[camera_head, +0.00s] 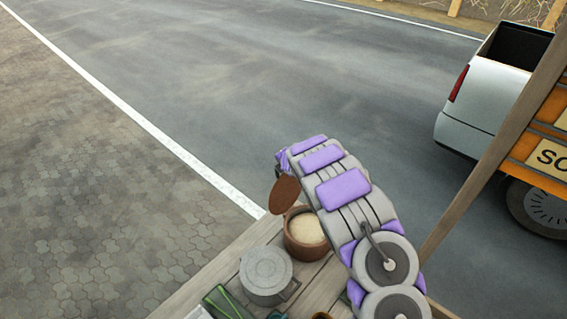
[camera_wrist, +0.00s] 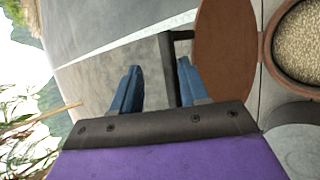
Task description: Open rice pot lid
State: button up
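The rice pot (camera_head: 304,249) is a round brown pot standing on the wooden surface, uncovered, with pale rice (camera_head: 307,228) inside. In the wrist view its rim (camera_wrist: 268,45) and the rice (camera_wrist: 304,42) show at the right edge. The brown lid (camera_head: 285,196) is tilted steeply beside the pot's upper left; it also shows in the wrist view (camera_wrist: 228,45). My gripper (camera_wrist: 158,65) has its blue fingers apart. The lid's dark handle (camera_wrist: 168,70) lies between them, close to the right finger, with a gap to the left finger. Contact is unclear. In the head view my arm largely hides the gripper.
A grey lidded pot (camera_head: 266,272) stands left of the rice pot. A green-edged container (camera_head: 224,302) is at the bottom. A wooden post (camera_head: 490,165) rises on the right, before a parked truck (camera_head: 478,105). Open road lies beyond the wooden surface.

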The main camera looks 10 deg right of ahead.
jog(key=shift+s+f, duration=0.1)
dwell(0.3)
jog(key=shift+b+v, duration=0.3)
jog(key=shift+v, duration=0.45)
jog(key=b+v, duration=0.1)
jog(key=v, duration=1.4)
jog(key=shift+s+r, duration=0.25)
